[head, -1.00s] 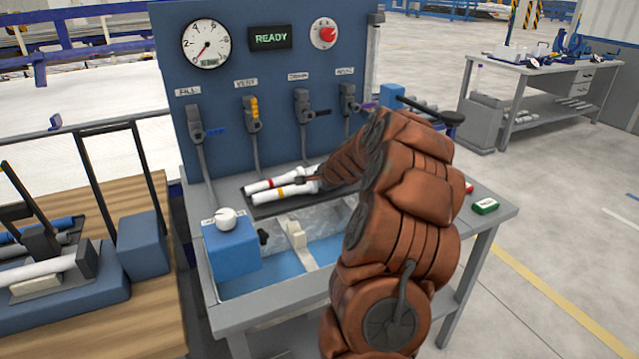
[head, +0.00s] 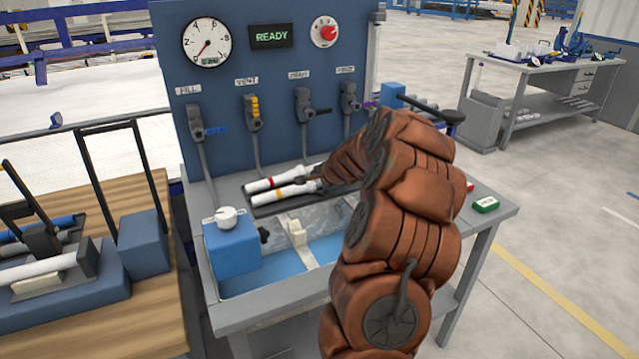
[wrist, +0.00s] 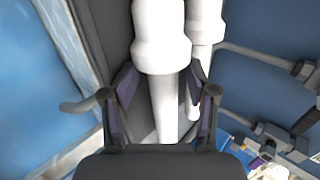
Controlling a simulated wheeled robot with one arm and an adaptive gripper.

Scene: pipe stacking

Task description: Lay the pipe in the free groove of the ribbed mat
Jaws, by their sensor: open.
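Two white pipes lie side by side on the dark ribbed mat (head: 292,206) on the test bench. The rear pipe (head: 260,186) has a red band. The front pipe (head: 265,196) has a yellow band. My gripper (head: 313,180) is at their right part, partly hidden by my arm. In the wrist view my open gripper (wrist: 160,105) straddles the nearer white pipe (wrist: 160,40), one finger on each side; the other pipe (wrist: 204,30) lies just right of the right finger. The mat's grooves are mostly hidden, so exact seating cannot be told.
A blue panel (head: 290,130) with gauge, READY display and several valves stands behind the mat. In front is a basin with blue bottom (head: 250,284) and a blue box with a white knob (head: 232,245).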

